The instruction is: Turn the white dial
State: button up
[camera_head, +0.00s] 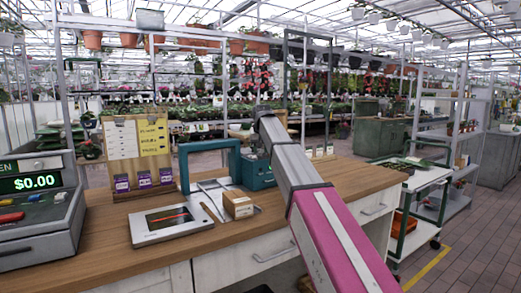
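I cannot make out a white dial in this view. A teal machine (226,152) with an arched frame stands on the wooden counter, and my arm covers part of its right side. A flat white device (146,236) with a dark screen lies in front of it, and no dial shows on it. My pink and grey arm reaches from the bottom right up to the middle, over the counter. My gripper does not show; the far end of the arm hides what lies behind it.
The wooden counter (110,262) holds a cash register (36,222) at left, a small cardboard box (238,205) and a sign board (137,140) with purple packets. A white cart (415,180) stands at right. The brick floor (480,245) at far right is clear.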

jog(key=o, duration=0.4)
jog(key=v, duration=1)
jog(key=shift+s+r, duration=0.25)
jog(key=shift+r, duration=0.1)
